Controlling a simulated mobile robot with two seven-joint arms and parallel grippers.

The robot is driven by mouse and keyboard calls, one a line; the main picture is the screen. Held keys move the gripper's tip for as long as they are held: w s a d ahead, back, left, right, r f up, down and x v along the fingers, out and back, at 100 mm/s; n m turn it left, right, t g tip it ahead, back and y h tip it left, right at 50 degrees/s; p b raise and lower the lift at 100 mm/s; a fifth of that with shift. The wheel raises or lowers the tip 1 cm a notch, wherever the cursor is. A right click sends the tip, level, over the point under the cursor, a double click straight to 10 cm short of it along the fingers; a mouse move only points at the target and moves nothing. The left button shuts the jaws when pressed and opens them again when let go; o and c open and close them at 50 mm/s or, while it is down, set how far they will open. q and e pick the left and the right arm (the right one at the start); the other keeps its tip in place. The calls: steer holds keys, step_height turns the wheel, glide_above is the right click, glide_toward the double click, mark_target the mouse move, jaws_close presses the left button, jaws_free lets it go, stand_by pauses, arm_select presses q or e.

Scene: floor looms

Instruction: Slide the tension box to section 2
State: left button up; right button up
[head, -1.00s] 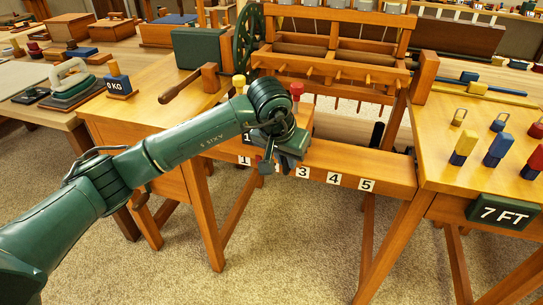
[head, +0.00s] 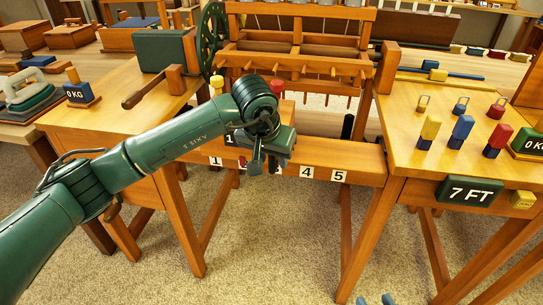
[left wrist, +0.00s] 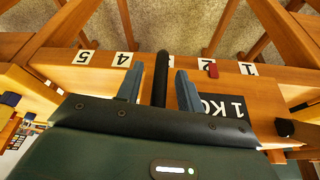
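The tension box (head: 287,112) is a wooden box behind the front rail, largely hidden by my left arm. Its black "1 KG" plate (left wrist: 222,104) shows in the left wrist view. Section labels 1 (head: 215,161), 4 (head: 306,172) and 5 (head: 339,176) show on the rail; my gripper covers 2 and part of 3. A red marker (left wrist: 213,70) overlaps label 2 in the wrist view. My left gripper (left wrist: 160,88) has its blue fingers apart, either side of a black rod (left wrist: 162,78), with gaps. My right gripper's blue fingertips (head: 375,299) show apart at the bottom edge.
The loom frame (head: 300,45) stands behind the rail. Carpet in front is clear.

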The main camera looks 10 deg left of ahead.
arm_select(q)
steer(key=shift+o, duration=0.9)
steer(key=p+v, duration=0.3)
steer(key=v, duration=0.4)
